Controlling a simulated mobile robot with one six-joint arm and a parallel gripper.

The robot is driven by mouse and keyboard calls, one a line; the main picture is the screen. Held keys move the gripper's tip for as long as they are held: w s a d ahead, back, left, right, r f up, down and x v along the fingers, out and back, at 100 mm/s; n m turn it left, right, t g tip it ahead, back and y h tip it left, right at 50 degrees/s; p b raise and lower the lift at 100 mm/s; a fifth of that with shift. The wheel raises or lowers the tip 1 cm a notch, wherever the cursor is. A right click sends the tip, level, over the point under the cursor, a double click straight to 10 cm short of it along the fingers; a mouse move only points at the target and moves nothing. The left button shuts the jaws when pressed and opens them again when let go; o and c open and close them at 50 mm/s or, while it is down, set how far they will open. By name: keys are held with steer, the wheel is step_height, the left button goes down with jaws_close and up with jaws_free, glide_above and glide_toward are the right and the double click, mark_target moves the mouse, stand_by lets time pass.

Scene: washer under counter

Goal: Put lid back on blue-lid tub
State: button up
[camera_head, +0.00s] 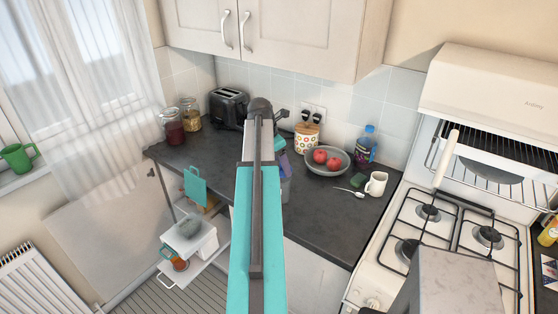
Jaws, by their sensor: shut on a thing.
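My arm reaches up the middle of the view and hides much of the counter behind it. Only a small part of my gripper (280,146) shows to the right of the arm, over the counter; its jaws are shut, and the fingertips are not clear. A small purple-blue piece (284,164) shows just below it and looks like the lid, mostly hidden. Under that piece a greyish, see-through tub (286,190) shows in part beside the arm. I cannot tell whether the lid touches the tub.
A stove (430,240) stands right; the front counter is clear.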

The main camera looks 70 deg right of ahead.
steer(key=shift+f+b, duration=0.4)
steer(key=shift+f, duration=0.85)
steer(key=shift+p, duration=0.4)
stand_by(0.8)
steer(key=shift+f, duration=0.15)
stand_by(1.4)
steer(key=o, duration=1.4)
steer(key=shift+s, duration=0.1)
steer(key=shift+r, duration=3.5)
